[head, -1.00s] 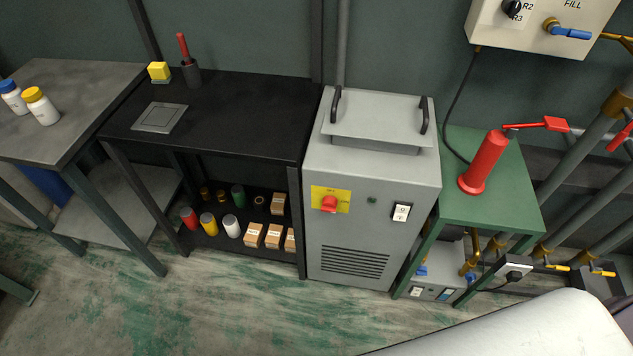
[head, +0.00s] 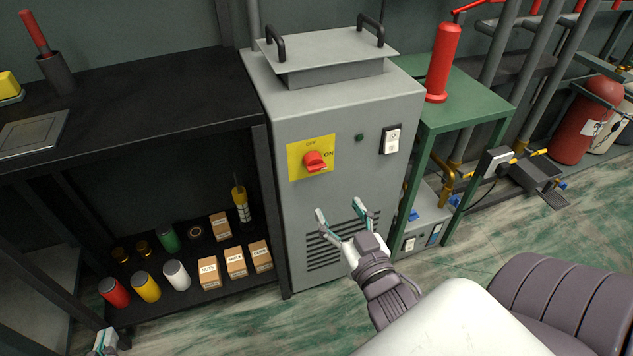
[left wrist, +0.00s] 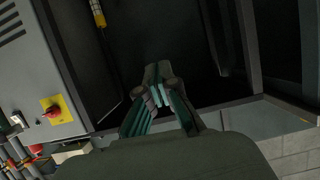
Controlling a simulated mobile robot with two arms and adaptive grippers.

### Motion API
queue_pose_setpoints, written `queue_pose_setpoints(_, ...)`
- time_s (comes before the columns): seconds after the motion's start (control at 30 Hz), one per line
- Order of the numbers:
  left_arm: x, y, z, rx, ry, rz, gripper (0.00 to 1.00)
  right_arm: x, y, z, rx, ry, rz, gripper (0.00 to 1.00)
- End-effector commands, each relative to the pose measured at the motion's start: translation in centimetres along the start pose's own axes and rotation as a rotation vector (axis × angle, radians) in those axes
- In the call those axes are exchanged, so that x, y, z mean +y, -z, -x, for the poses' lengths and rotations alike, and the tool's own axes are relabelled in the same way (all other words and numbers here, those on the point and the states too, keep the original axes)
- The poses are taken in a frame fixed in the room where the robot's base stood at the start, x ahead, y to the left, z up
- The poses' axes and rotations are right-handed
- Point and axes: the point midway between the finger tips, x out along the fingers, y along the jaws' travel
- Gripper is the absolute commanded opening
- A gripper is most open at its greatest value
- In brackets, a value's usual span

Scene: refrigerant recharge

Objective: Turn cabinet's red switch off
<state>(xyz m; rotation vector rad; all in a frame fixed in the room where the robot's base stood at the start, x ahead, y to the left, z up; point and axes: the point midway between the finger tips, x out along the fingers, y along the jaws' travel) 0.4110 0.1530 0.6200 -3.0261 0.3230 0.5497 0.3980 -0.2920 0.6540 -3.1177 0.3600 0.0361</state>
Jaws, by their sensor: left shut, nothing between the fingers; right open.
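The grey cabinet (head: 345,120) stands in the middle of the head view. Its red switch (head: 314,161) is a rotary knob on a yellow plate (head: 296,164), with OFF printed above and ON to the right; the knob seems turned toward ON. The switch also shows at the left of the left wrist view (left wrist: 52,112). My right gripper (head: 341,214) is open and empty in front of the vent, below the switch. My left gripper (head: 103,341) is at the lower left edge, far from the switch; its fingers are shut and empty in the left wrist view (left wrist: 158,93).
A black shelf (head: 150,100) with cans and small boxes stands left of the cabinet. A green table (head: 470,100) with a red cylinder (head: 442,62) stands to the right. A white-and-black rocker switch (head: 391,139) is right of the red switch. The space before the cabinet front is open.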

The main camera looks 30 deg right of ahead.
Motion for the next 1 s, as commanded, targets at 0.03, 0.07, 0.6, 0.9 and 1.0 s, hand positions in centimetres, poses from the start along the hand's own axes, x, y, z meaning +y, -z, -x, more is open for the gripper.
queue_pose_setpoints(0.03, 0.0, 0.2, 0.2, 0.014, 0.000, -0.001, 0.00, 0.2, 0.4, 0.1, 0.015, -0.004, 0.000, 0.69)
queue_pose_setpoints(0.07, 0.0, 0.5, 0.4, 0.020, 0.000, -0.001, 0.00, 0.2, 0.6, 0.0, 0.021, -0.006, 0.000, 0.69)
queue_pose_setpoints(0.6, 0.7, 5.4, 0.4, 0.292, -0.017, 0.002, 0.00, 0.3, 1.2, -9.4, 0.030, -0.006, 0.000, 0.69)
queue_pose_setpoints(0.9, 1.1, 8.2, 1.1, 0.453, -0.026, 0.005, 0.00, 0.3, 1.3, -13.1, 0.026, -0.006, -0.001, 0.69)
queue_pose_setpoints(1.0, 1.1, 8.5, 1.3, 0.470, -0.026, 0.005, 0.00, 0.3, 1.3, -13.5, 0.024, -0.007, -0.001, 0.69)
